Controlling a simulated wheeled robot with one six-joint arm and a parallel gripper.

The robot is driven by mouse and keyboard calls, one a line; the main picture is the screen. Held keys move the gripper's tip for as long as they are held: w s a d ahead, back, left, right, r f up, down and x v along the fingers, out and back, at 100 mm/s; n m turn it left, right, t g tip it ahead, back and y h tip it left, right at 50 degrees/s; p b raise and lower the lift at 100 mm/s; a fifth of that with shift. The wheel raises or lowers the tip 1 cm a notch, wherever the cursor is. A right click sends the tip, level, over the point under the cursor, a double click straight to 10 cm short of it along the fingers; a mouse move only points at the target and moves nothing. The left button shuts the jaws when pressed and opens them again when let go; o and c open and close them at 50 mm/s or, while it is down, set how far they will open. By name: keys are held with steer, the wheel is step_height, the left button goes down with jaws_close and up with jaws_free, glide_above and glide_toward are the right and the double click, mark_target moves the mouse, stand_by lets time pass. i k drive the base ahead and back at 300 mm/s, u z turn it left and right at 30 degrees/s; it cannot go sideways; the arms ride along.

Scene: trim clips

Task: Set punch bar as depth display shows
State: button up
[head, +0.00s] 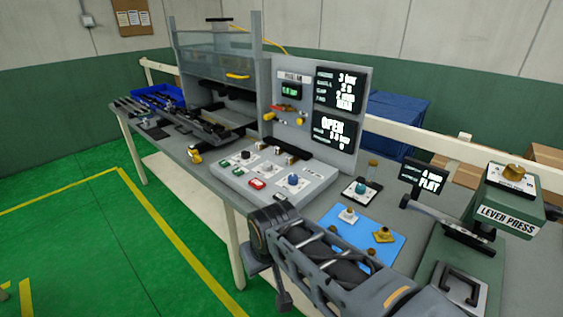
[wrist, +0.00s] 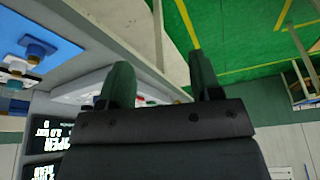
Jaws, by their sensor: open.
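A dark panel on the upright grey board (head: 280,117) shows white lines, with "3" and "NEAR" partly readable (head: 340,88). A second panel (head: 334,132) below it reads "OPEN" with smaller figures. A small green readout (head: 291,91) is to their left. A small sign display (head: 426,175) beside the green lever press (head: 505,208) seems to read "4" and "FLAT". I cannot tell which is the depth display, nor pick out the punch bar. My gripper (wrist: 160,82) is open and empty in the wrist view, over the bench edge and floor. My arm covers the front bench in the head view.
A sloped console (head: 262,182) with knobs and coloured buttons stands on the bench. A blue mat (head: 352,232) holds small knob-like parts. A clear-guarded machine (head: 215,70) and a blue bin (head: 158,95) stand further left. The green floor at left is open.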

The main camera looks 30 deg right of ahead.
mark_target(463, 229)
steer(key=z, duration=2.3)
